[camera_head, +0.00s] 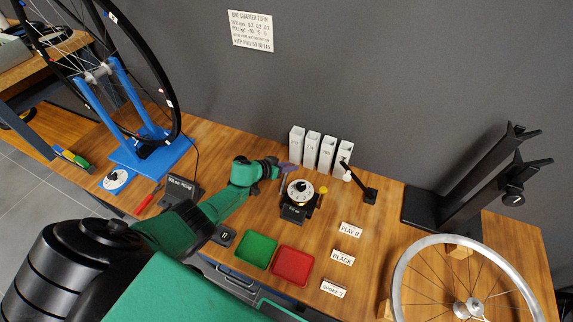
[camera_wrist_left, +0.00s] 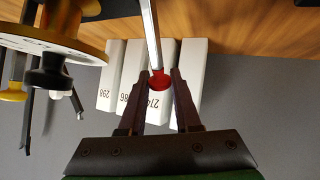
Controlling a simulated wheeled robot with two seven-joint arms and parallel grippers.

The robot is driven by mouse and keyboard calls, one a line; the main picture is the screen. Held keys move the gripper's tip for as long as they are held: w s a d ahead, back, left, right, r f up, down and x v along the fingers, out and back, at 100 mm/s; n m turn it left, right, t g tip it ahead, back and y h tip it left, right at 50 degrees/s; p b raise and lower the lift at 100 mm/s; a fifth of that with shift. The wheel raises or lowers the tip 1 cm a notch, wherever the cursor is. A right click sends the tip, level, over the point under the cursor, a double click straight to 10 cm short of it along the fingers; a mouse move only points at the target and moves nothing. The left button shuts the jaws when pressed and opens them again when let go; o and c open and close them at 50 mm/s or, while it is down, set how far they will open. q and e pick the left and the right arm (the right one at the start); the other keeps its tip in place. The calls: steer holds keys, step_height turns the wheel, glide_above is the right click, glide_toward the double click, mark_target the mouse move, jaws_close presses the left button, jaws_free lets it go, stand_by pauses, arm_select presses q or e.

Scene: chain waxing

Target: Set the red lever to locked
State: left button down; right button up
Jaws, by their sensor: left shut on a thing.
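The red lever's red knob (camera_wrist_left: 159,82) sits at the end of a straight metal rod (camera_wrist_left: 151,35) in the left wrist view. My left gripper (camera_wrist_left: 162,74) has its two dark fingers on either side of this knob and is shut on it. In the head view my left gripper (camera_head: 286,168) is at the back left of a device with a white dial (camera_head: 300,189) on a black base; the red knob is hard to make out there. The lever's pivot and any locked marking cannot be seen. My right gripper is not in view.
White numbered boxes (camera_head: 312,149) stand close behind the gripper. A black lever-like stand (camera_head: 369,193) is right of the dial. Green (camera_head: 256,264) and red trays (camera_head: 306,284) lie in front. A blue wheel stand (camera_head: 172,160) is left, a spoked wheel (camera_head: 404,260) right.

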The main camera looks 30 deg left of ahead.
arm_select(q)
steer(key=shift+w+a+f+b, duration=0.1)
steer(key=shift+w+f+b, duration=0.45)
steer(key=shift+f, duration=0.1)
steer(key=c, duration=0.7)
jaws_free()
steer(key=shift+w+f, duration=0.1)
steer(key=p+v, duration=0.9)
steer(key=v, duration=0.5)
steer(key=shift+s+a, duration=0.15)
steer(key=shift+s, duration=0.1)
